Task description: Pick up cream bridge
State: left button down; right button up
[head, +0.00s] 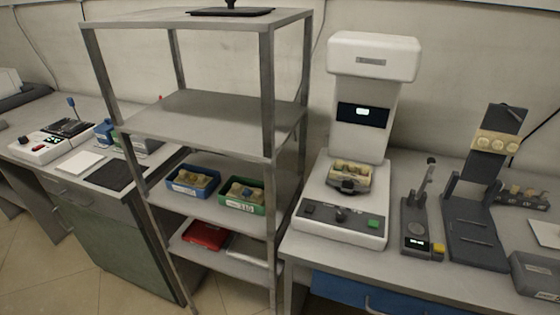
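I cannot tell for sure which thing is the cream bridge. A cream, tooth-like piece (350,173) sits on a dark holder on the white machine's base. A flat cream piece with several round shapes (496,141) lies across the dark tilted stand (478,210) at the right. A blue tray (186,188) and a green tray (236,205) on the rack hold tan and cream pieces too small to make out. Neither of my grippers is in view.
The metal rack (205,125) stands between two benches; its middle shelf is bare. The white machine (368,95) stands on the right bench, with a small dark device (421,236) beside it. A red tray (204,235) is on a low shelf. The left bench holds a white device (44,143).

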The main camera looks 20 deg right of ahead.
aim_at(351, 166)
jog(key=u, duration=1.85)
jog(key=k, duration=0.9)
jog(key=z, duration=1.7)
